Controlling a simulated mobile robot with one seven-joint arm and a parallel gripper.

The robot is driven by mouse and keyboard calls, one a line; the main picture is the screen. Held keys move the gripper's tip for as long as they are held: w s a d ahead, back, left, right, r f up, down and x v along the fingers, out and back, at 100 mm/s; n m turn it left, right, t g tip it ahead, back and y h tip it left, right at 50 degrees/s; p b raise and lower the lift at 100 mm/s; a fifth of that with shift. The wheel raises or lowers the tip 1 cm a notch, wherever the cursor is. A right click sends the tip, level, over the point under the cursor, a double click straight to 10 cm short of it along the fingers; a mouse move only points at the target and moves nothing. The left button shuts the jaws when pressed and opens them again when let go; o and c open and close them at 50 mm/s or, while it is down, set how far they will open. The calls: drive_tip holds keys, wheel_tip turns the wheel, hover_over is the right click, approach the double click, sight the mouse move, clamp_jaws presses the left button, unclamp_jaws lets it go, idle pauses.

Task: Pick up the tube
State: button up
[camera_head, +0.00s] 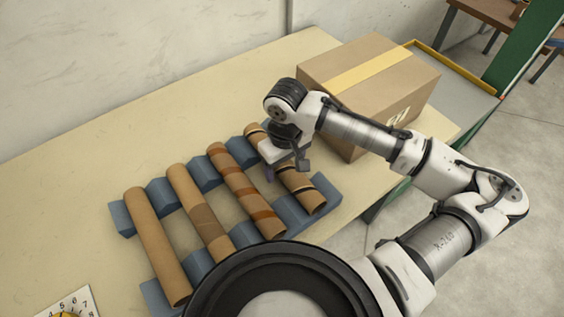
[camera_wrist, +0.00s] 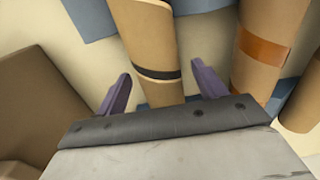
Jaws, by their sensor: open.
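Several brown cardboard tubes lie side by side across blue notched rack bars (camera_head: 327,194) on the table. The rightmost tube (camera_head: 306,195) has dark bands, and my gripper (camera_head: 287,172) hangs over its middle and hides part of it. In the wrist view my gripper (camera_wrist: 163,88) is open, its two purple fingers on either side of a tube with a black band (camera_wrist: 152,50). I cannot tell whether the fingers touch it. Left of it in the head view lie a tube with orange bands (camera_head: 246,190), a tube with a brown middle (camera_head: 200,211) and a plain tube (camera_head: 157,246).
A taped cardboard box (camera_head: 370,85) stands right behind the rack, close to my arm. The pale table (camera_head: 130,135) is bare at the back left. A card with numbers (camera_head: 78,302) lies at the front left. A wall (camera_head: 120,60) runs behind the table.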

drive_tip(key=shift+f, duration=0.15)
drive_tip(key=c, duration=1)
drive_tip(key=shift+c, duration=0.4)
